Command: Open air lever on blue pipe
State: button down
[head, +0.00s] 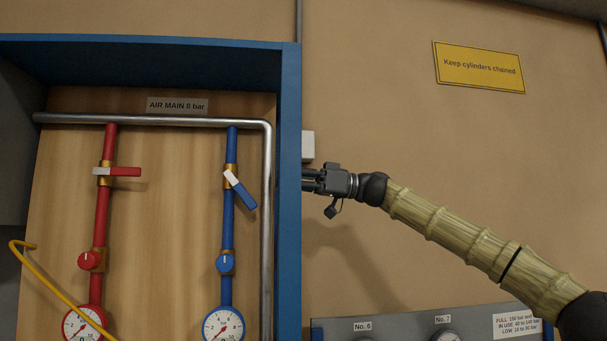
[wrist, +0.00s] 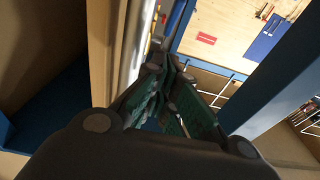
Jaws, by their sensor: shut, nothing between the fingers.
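The blue pipe (head: 228,217) runs upright inside the blue-framed cabinet in the head view. Its air lever (head: 244,196) is blue with a white hub end and sits on a brass valve. The lever slants down to the right, neither along the pipe nor square across it. My gripper (head: 308,180) is outside the cabinet's right side panel, right of the lever and at about its height. The panel's edge seems to hide the fingertips there. In the wrist view the green-padded fingers (wrist: 172,68) are shut and empty. I cannot make out the lever in that view.
The blue side panel (head: 290,200) and a steel pipe (head: 268,220) stand between my gripper and the lever. Left of it, the red pipe (head: 102,210) carries a level red lever (head: 126,172). A yellow hose (head: 50,277) hangs far left. A gauge panel (head: 400,325) is below my arm.

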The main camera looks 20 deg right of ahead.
aim_at(240, 190)
jog(key=shift+w+a+f+p, duration=0.25)
jog(key=shift+a+f+p, duration=0.15)
jog(key=shift+a, duration=0.4)
jog(key=shift+w+a+f+p, duration=0.25)
jog(key=shift+a+f+p, duration=0.15)
jog(key=shift+a, duration=0.45)
jog(key=shift+w+a+f+p, duration=0.25)
jog(key=shift+a+f+p, duration=0.15)
jog(key=shift+a, duration=0.4)
jog(key=shift+f+b, duration=0.1)
jog(key=shift+b, duration=0.3)
jog(key=shift+f+y+b, duration=0.1)
jog(key=shift+y+b, duration=0.2)
jog(key=shift+b, duration=0.35)
